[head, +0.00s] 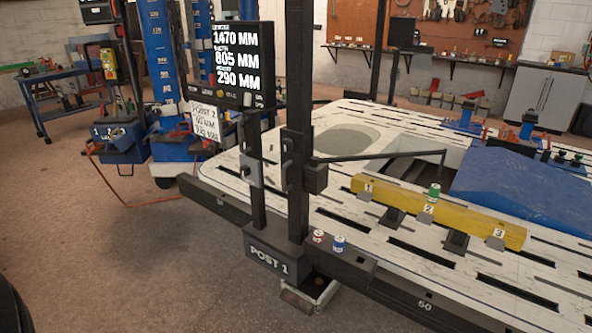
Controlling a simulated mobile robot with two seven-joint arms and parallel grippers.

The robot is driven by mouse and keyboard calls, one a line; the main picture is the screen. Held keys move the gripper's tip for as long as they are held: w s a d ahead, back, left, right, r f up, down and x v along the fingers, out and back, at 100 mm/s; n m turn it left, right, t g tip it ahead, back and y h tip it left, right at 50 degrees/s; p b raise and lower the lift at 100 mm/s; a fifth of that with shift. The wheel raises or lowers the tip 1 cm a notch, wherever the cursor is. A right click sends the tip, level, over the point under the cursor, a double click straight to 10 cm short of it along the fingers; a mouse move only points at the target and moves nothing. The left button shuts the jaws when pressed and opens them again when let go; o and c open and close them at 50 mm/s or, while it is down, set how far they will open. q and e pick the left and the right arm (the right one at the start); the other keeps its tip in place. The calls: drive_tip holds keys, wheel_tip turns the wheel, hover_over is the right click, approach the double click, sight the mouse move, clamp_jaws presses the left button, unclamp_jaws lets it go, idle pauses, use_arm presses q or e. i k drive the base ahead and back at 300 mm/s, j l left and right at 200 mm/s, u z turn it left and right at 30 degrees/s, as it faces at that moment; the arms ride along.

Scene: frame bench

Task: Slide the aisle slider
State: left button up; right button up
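A small grey block (250,170) sits on the left upright. A larger dark block (316,179) sits on the right upright, and a thin dark arm (385,156) reaches from there to the right over the bench. No label shows which part is the aisle slider. Neither of my grippers is in view.
A display (236,64) reads 1470, 805 and 290 MM. A yellow bar (455,217) numbered 1 to 3 carries a green can (434,192). Red (318,236) and blue (339,243) cans stand beside the post. Floor (130,250) at left is largely clear.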

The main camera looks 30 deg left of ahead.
sight(295, 175)
drive_tip(key=i+j+u, duration=0.2)
drive_tip(key=i+j, duration=0.25)
drive_tip(key=i+j+u, duration=0.2)
drive_tip(key=i+j, duration=0.15)
drive_tip(key=i, duration=0.15)
drive_tip(key=i+j+u, duration=0.15)
drive_tip(key=i+j, duration=0.15)
drive_tip(key=i, duration=0.2)
